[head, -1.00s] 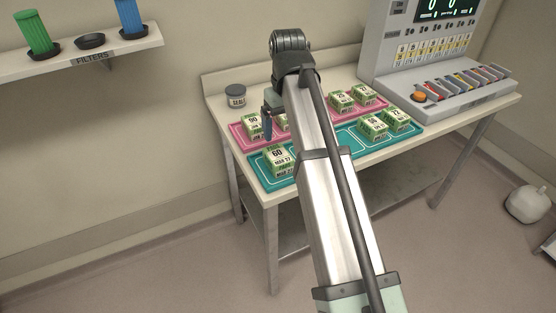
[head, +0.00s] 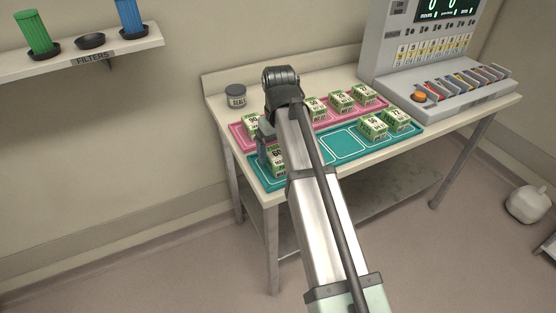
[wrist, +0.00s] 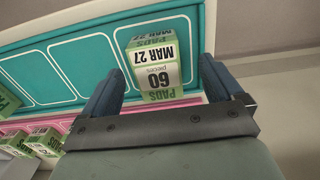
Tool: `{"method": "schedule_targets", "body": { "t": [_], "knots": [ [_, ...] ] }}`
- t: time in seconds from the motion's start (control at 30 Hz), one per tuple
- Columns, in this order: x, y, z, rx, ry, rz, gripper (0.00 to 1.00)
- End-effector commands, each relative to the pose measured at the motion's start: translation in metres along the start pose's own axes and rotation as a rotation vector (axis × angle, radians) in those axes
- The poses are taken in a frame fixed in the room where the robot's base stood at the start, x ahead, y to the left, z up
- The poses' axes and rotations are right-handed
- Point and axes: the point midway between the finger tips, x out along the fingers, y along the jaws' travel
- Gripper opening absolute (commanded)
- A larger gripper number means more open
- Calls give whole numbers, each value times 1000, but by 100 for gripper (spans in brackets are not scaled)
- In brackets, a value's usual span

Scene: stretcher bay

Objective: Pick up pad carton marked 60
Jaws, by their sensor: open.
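The pad carton marked 60 (head: 277,168) is a green and white box on the left end of the teal tray (head: 343,146). My gripper (head: 263,152) is over it in the head view and partly hides it. In the wrist view the same carton (wrist: 155,66) shows its 60 and MAR 27 labels upside down. There the gripper (wrist: 160,70) is open, with one blue-grey finger to each side of the carton. Gaps show on both sides, and the gripper's height over the carton is hard to tell.
A pink tray (head: 323,125) behind holds several similar cartons, one (head: 252,125) close to my gripper's left. Two more cartons (head: 372,127) stand on the teal tray's right end. A lidded jar (head: 236,96) and a large console (head: 425,75) stand on the bench. The teal tray's middle is free.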

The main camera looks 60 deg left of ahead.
Motion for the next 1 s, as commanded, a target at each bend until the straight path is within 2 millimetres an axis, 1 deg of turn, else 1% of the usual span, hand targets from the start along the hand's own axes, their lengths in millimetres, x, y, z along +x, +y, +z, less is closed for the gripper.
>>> {"method": "schedule_targets", "body": {
  "t": [0.27,0.3,0.4,0.5,0.67,0.77,1.0],
  "knots": [
    [30,6,-6,0,-2,-1,94],
    [36,5,-5,0,-2,-1,94],
    [46,5,-5,0,-2,0,94],
    [49,5,-5,0,0,0,94],
    [49,5,-5,0,0,0,94],
    [49,5,-5,0,0,0,86],
    [49,5,-5,0,0,0,63]
  ]
}}
